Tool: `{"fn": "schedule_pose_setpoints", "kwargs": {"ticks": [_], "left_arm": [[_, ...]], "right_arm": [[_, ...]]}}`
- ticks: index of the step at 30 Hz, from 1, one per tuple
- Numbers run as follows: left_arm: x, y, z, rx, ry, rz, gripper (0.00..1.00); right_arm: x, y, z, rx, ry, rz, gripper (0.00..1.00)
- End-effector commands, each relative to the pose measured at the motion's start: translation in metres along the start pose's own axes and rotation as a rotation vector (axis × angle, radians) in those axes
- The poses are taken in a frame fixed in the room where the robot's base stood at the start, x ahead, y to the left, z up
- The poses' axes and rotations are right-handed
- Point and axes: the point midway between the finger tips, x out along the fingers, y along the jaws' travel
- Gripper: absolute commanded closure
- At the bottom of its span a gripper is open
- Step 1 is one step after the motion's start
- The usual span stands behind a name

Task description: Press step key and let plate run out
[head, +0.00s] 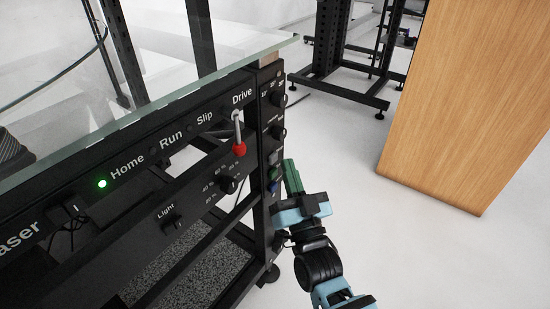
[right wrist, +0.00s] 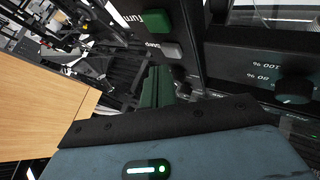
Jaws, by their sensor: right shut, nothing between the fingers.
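The step key (right wrist: 172,50) is a small grey key labelled "Step" in the right wrist view, beside a larger green key (right wrist: 155,21) labelled "Turn". In the head view the small step key (head: 272,187) sits on the narrow end panel, below the green key (head: 275,174). My right gripper (head: 289,163) is shut and empty, with green fingers beside that panel. In the right wrist view its fingertips (right wrist: 159,70) point toward the step key; I cannot tell whether they touch it. I cannot make out the turning plate. My left gripper is not in view.
The black front panel (head: 133,185) carries a lit green Home lamp (head: 102,184), a red-tipped lever (head: 239,148) and dials. A glass top (head: 180,92) overhangs it. A wooden panel (head: 465,110) stands at the right. Open floor lies between.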

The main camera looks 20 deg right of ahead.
Motion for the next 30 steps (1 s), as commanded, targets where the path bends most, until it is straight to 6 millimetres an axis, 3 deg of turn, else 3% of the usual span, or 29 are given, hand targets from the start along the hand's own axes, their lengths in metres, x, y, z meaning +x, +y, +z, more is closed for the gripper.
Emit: {"fn": "schedule_pose_setpoints", "kwargs": {"ticks": [30], "left_arm": [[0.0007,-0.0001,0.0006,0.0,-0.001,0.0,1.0]], "right_arm": [[0.0075,-0.0054,0.0054,0.0,0.0,0.0,1.0]]}}
